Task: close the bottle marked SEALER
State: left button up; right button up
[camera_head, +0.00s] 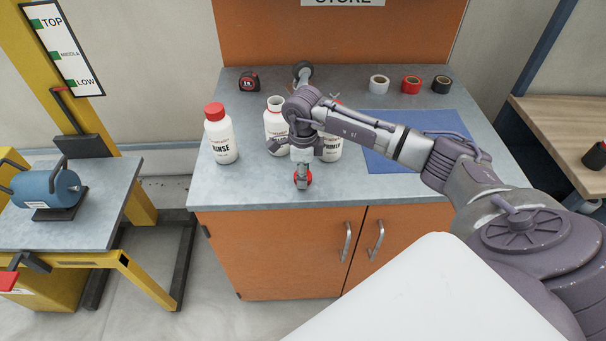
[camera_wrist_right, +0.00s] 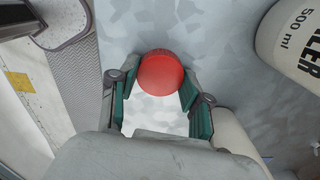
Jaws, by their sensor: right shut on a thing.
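The SEALER bottle (camera_wrist_right: 295,35) is at the upper right of the right wrist view, where the end of its name and "500 ml" show. In the head view, the white bottle with an uncapped neck (camera_head: 276,103) stands behind my gripper; its label is mostly hidden. My right gripper (camera_head: 303,179) points down near the counter's front edge, in front of the bottles. It is shut on a red cap (camera_wrist_right: 160,73), which also shows at the fingertips in the head view. The cap is apart from the uncapped bottle. My left gripper is not in view.
The RINSE bottle (camera_head: 221,140), red-capped, stands at left on the counter (camera_head: 240,190). The PRIMER bottle (camera_head: 329,148) is partly hidden by my right arm. A blue mat (camera_head: 400,152) lies at right. A tape measure (camera_head: 249,81) and tape rolls (camera_head: 411,85) are at the back.

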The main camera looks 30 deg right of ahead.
jog(key=shift+r, duration=0.1)
notch_tip(320, 180, up, 4)
jog(key=shift+d+b, duration=0.15)
jog(key=shift+b, duration=0.75)
pick_arm(q)
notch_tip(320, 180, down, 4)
jog(key=b, duration=0.2)
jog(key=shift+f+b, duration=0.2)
jog(key=shift+b, duration=0.15)
pick_arm(e)
jog(key=s+d+r, duration=0.6)
jog(key=s, duration=0.3)
jog(key=shift+s+r, duration=0.4)
jog(key=s+a+f+n, duration=0.1)
jog(key=s+a+n, duration=0.1)
jog(key=a+n, duration=0.8)
jog(key=s+a+f+n, duration=0.2)
jog(key=a+n, duration=0.7)
jog(key=n, duration=0.7)
jog(key=shift+s+a, duration=0.4)
jog(key=shift+s, duration=0.1)
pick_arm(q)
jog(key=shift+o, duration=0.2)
pick_arm(e)
jog(key=shift+f, duration=0.1)
